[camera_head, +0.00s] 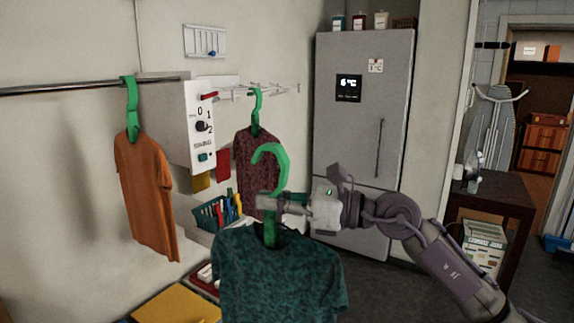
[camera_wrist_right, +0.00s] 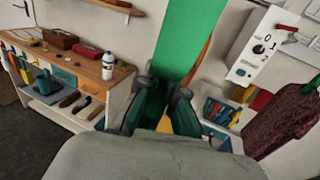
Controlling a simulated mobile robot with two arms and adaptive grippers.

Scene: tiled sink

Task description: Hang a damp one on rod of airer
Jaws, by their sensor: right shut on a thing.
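My right gripper (camera_head: 285,203) is shut on the green hanger (camera_head: 272,160) that carries a dark teal, mottled shirt (camera_head: 278,275). The hanger's hook stands free above the gripper and touches no rod. In the right wrist view the green hanger (camera_wrist_right: 190,45) rises between the fingers (camera_wrist_right: 160,105). An orange shirt (camera_head: 147,190) hangs by a green hanger on the metal rod (camera_head: 60,89) at the left. A dark red, mottled shirt (camera_head: 257,170) hangs by a green hanger from the white airer (camera_head: 270,88) farther back. My left gripper is not in view.
A white control box (camera_head: 198,125) with a dial stands between the rod and the airer. A grey fridge (camera_head: 360,120) is at the back. A basket of tools (camera_head: 215,212) and a yellow item (camera_head: 175,305) lie below. A dark table (camera_head: 490,205) stands at the right.

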